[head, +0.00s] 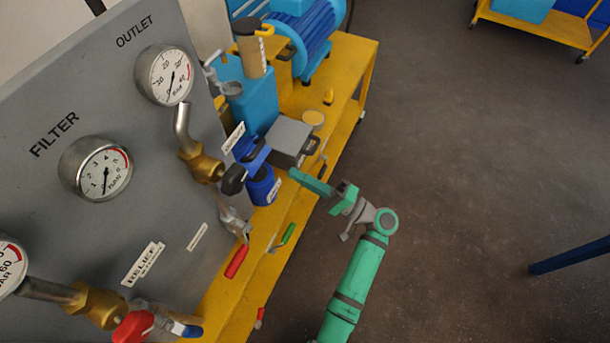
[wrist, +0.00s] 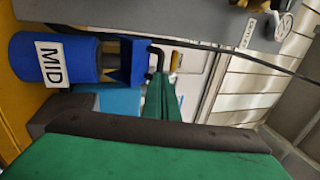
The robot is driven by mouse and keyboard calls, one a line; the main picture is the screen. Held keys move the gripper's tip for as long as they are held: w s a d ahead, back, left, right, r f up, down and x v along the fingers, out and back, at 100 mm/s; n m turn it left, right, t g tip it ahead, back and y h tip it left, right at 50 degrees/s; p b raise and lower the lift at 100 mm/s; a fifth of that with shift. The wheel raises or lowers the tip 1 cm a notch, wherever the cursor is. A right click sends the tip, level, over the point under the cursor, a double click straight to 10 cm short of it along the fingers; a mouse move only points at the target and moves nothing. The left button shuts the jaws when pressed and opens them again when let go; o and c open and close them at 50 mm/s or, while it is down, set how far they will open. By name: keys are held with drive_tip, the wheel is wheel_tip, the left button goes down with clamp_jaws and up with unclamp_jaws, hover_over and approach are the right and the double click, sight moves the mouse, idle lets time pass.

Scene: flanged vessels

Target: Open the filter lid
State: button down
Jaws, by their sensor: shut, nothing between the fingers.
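In the wrist view the green fingers (wrist: 161,101) point towards a black bent handle (wrist: 155,58); contact cannot be told.
The grey gauge panel (head: 150,215) stands at left, with valves and brass fittings before it. Red (head: 237,261) and green (head: 287,235) lever handles stick out near the yellow bench (head: 215,318). A blue motor (head: 310,35) is behind.

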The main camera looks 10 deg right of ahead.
drive_tip(key=x, duration=0.9)
drive_tip(key=shift+r, duration=0.15)
drive_tip(key=shift+w+d, duration=0.15)
